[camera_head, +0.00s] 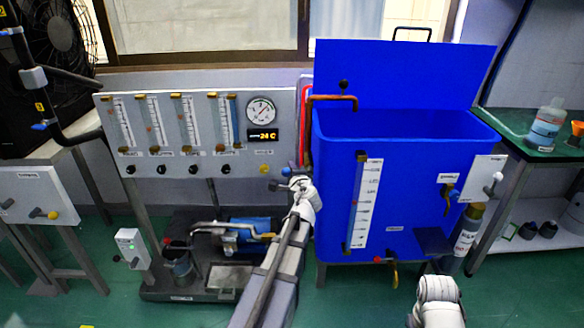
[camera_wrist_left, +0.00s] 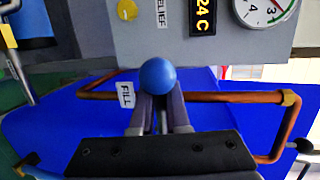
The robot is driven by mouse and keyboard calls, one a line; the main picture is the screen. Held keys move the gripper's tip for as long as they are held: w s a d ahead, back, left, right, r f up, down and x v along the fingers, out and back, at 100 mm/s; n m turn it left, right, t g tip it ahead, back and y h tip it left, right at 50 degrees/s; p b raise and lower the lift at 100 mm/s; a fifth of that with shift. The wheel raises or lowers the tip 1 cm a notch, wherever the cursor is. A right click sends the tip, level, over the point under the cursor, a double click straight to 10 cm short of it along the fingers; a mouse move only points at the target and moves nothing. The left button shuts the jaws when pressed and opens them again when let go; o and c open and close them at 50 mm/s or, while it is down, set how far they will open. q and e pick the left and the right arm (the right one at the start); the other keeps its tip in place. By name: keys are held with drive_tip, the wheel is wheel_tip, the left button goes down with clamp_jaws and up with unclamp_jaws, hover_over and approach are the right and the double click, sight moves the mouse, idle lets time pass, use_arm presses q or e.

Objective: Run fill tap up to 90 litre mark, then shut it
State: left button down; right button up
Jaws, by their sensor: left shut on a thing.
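The blue ball knob of the fill tap (camera_head: 286,171) is beside the tank's left edge, and the knob also shows in the left wrist view (camera_wrist_left: 157,76) by a FILL label (camera_wrist_left: 125,95). My left gripper (camera_head: 291,184) is shut on the knob, its fingers just below the ball in the wrist view. The blue tank (camera_head: 335,200) has a white level scale (camera_head: 362,205) on its front; its numbers are too small to read. A copper pipe (camera_head: 330,98) reaches over the tank's rim. No water flow is visible. My right arm shows at bottom right, but its gripper does not.
A grey panel (camera_head: 240,140) with several flow tubes, a dial gauge (camera_head: 261,111) and a 24 C display stands left of the tank. A drain valve (camera_head: 393,266) hangs under the tank. A green bench (camera_head: 515,130) with a bottle (camera_head: 545,125) is at right.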

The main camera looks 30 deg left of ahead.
use_arm(q)
drive_tip(key=c, duration=0.9)
unclamp_jaws()
drive_tip(key=shift+s, duration=0.1)
drive_tip(key=p+v, duration=0.1)
drive_tip(key=v, duration=0.6)
drive_tip(key=shift+s+d, duration=0.25)
drive_tip(key=shift+d, duration=0.05)
